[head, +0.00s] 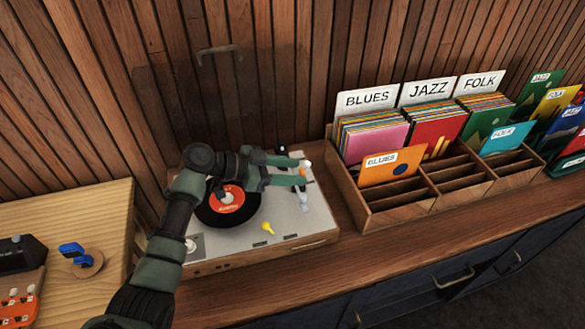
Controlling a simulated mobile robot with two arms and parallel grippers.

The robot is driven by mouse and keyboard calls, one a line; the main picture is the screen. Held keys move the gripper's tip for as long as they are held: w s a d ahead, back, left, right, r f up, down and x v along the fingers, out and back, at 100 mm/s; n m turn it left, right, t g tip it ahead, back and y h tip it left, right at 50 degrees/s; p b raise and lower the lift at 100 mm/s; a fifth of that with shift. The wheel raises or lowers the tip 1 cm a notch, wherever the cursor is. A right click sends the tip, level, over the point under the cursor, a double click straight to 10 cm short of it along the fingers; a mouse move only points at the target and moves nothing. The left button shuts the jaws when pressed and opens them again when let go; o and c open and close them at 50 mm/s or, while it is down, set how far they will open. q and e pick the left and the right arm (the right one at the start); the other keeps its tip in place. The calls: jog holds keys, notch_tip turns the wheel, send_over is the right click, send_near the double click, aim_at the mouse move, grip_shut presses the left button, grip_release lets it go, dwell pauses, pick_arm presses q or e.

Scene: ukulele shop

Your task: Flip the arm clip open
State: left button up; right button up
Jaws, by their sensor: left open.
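A record player (225,248) with a grey top stands on the wooden counter. A black record with a red label (229,205) lies on it. My left gripper (309,173) reaches in over the record from the left. Its two fingers are apart and point right, above the right side of the deck. Small pale and dark tonearm parts (304,201) show just below the lower fingertip. I cannot make out the arm clip or whether it is open; the gripper partly covers this area. My right gripper is not in view.
A yellow piece (267,228) is on the deck's front. A wooden record crate (400,213) with BLUES, JAZZ and FOLK dividers stands close on the right. A transparent dark lid (215,95) rises behind the deck. A lighter wooden table (75,215) is at left.

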pick_arm(q)
jog(key=shift+d, duration=0.1)
grip_shut()
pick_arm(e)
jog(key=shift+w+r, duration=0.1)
